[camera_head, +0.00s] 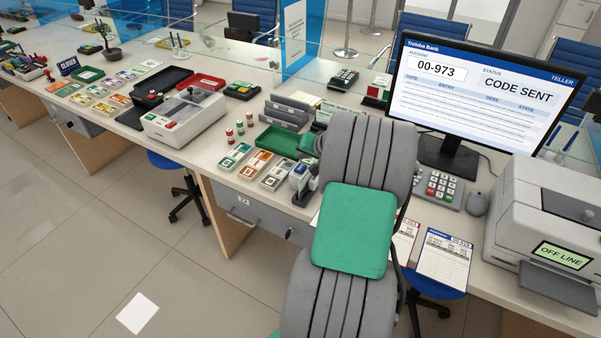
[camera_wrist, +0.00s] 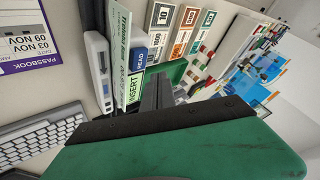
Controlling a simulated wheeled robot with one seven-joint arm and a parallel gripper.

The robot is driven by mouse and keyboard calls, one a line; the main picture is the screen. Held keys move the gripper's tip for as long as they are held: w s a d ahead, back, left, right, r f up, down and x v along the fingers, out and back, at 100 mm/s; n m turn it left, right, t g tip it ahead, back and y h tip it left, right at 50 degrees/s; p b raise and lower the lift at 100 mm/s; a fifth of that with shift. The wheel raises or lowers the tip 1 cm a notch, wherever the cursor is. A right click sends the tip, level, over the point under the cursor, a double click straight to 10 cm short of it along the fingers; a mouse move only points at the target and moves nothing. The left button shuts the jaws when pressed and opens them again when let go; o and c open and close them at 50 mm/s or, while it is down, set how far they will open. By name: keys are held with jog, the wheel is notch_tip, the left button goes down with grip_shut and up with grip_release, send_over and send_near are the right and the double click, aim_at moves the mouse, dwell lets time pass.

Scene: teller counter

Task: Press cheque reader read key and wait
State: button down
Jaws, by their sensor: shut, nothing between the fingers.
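The cheque reader (camera_wrist: 122,62) shows in the wrist view, a slim white device with a slot, bank lettering and a pale green display reading INSERT. Its blue READ key (camera_wrist: 139,57) sits beside the display. My gripper is hidden there behind my arm.
Banknote bundles (camera_head: 255,163) and a green tray (camera_head: 278,140) lie left of the reader. The monitor (camera_head: 483,90) reads CODE SENT; the printer (camera_head: 550,210) reads OFF LINE. A keypad (camera_head: 440,187) stands right of my arm. The wrist view shows a keyboard (camera_wrist: 38,138) and passbook (camera_wrist: 32,48).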

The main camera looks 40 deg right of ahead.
aim_at(302, 169)
jog(key=shift+f+b, duration=0.3)
jog(key=shift+f, duration=0.7)
dwell(1.2)
jog(key=shift+f+b, duration=0.35)
jog(key=shift+f, duration=0.05)
jog(key=shift+f+b, duration=0.4)
jog(key=shift+f, duration=0.15)
dwell(0.4)
jog(key=shift+r, duration=0.15)
jog(key=shift+r+p, duration=0.55)
jog(key=shift+r, duration=0.25)
jog(key=shift+r+p, duration=1.55)
jog(key=shift+r, duration=1)
